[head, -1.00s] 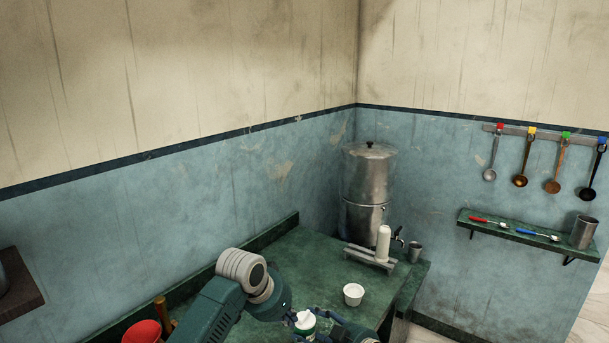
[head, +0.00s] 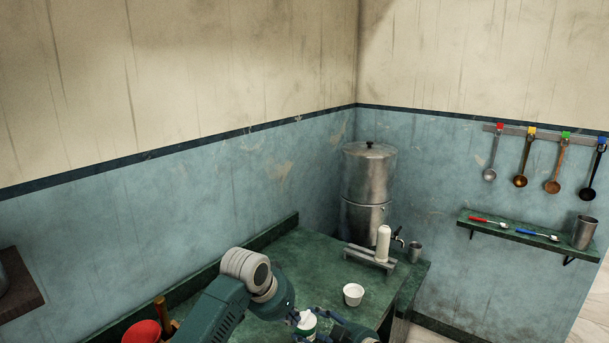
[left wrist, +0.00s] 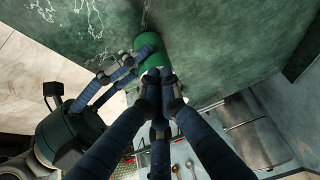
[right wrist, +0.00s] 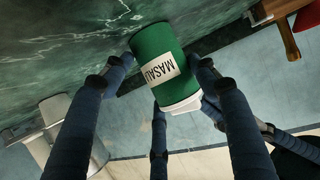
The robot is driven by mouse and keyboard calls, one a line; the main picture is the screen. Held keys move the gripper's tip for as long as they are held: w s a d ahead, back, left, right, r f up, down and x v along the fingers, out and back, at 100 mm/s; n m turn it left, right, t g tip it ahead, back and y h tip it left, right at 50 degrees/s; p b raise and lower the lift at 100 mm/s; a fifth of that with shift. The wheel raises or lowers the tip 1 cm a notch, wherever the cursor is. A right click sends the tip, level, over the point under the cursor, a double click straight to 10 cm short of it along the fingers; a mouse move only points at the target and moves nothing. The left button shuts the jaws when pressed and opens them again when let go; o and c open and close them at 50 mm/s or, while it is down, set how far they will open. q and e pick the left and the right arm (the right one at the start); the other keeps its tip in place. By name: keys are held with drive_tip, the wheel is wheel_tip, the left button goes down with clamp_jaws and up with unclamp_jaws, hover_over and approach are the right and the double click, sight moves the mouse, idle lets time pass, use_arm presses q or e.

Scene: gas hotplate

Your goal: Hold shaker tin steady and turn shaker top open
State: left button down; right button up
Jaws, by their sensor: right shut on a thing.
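The shaker is a green tin with a white top and a MASALA label. In the head view the tin (head: 309,333) is at the bottom edge, its white top (head: 306,320) facing up. In the right wrist view the tin (right wrist: 153,45) sits between the fingers of my right gripper (right wrist: 165,70), shut around its body; its white top (right wrist: 180,104) is clear of them. In the left wrist view the tin (left wrist: 152,45) is just beyond my left gripper (left wrist: 160,80). The left fingertips are close together at the top end, hiding most of the top, so their grip is unclear.
A white cup (head: 353,294) stands on the green counter (head: 305,257) near the shaker. A metal urn (head: 367,190), a white cylinder on a rack (head: 383,243) and a metal cup (head: 415,252) are farther back. A red container (head: 141,332) is at lower left.

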use_arm(q)
drive_tip(key=shift+s+d, duration=0.25)
drive_tip(key=shift+d, duration=0.15)
drive_tip(key=shift+s+d, duration=0.45)
drive_tip(key=shift+d, duration=0.3)
drive_tip(key=shift+s, duration=0.25)
drive_tip(key=shift+s, duration=0.2)
wheel_tip(320, 180, up, 6)
drive_tip(key=shift+a, duration=0.4)
